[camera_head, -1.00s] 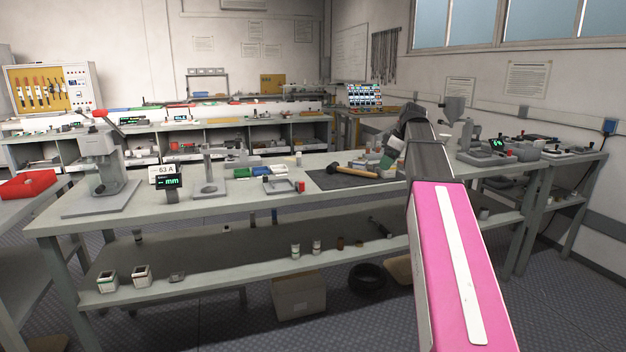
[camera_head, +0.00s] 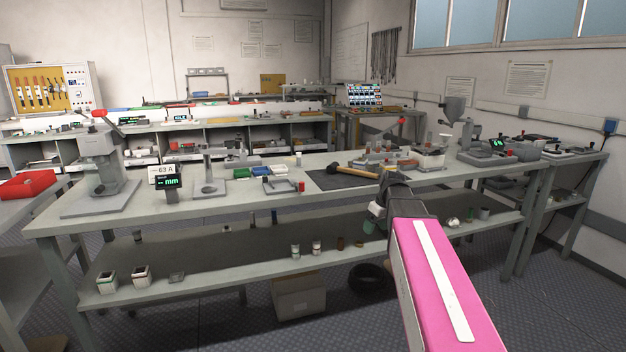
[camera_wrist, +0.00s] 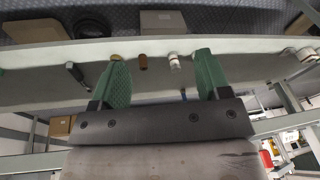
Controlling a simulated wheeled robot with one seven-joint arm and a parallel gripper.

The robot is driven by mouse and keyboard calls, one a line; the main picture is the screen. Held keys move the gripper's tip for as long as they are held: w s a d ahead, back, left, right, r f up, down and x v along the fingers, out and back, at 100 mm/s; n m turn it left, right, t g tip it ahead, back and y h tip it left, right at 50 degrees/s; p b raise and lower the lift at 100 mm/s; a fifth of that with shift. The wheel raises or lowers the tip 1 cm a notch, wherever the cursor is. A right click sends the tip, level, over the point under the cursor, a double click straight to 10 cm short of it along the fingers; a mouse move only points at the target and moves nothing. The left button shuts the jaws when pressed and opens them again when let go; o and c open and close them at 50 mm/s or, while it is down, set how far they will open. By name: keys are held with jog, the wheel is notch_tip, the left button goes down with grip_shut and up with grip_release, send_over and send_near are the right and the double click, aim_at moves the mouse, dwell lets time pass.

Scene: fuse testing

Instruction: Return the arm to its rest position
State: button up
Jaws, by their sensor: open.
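My arm reaches up from the bottom right of the head view, with its pink link in front and the dark wrist by the front edge of the workbench (camera_head: 130,214). My gripper (camera_wrist: 160,78) shows in the wrist view with its two green fingers spread wide apart and nothing between them. The wrist view shows the bench's lower shelf (camera_wrist: 225,86) past the fingers.
A hammer (camera_head: 352,171) lies on a dark mat on the bench. A press (camera_head: 100,170) stands at the left end. Small jars (camera_head: 316,247) stand on the lower shelf. A cardboard box (camera_head: 299,297) and a black ring (camera_head: 368,280) are on the floor below.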

jog(key=s+a+f+m+h, duration=0.1)
jog(key=s+f+m, duration=0.2)
jog(key=s+f, duration=0.5)
jog(key=s+a+f+m+g+h, duration=0.1)
jog(key=s+a+f+m, duration=0.1)
jog(key=s+f, duration=0.6)
notch_tip(320, 180, down, 5)
jog(key=shift+f+m, duration=0.1)
jog(key=shift+m, duration=0.6)
jog(key=shift+s+a, duration=0.1)
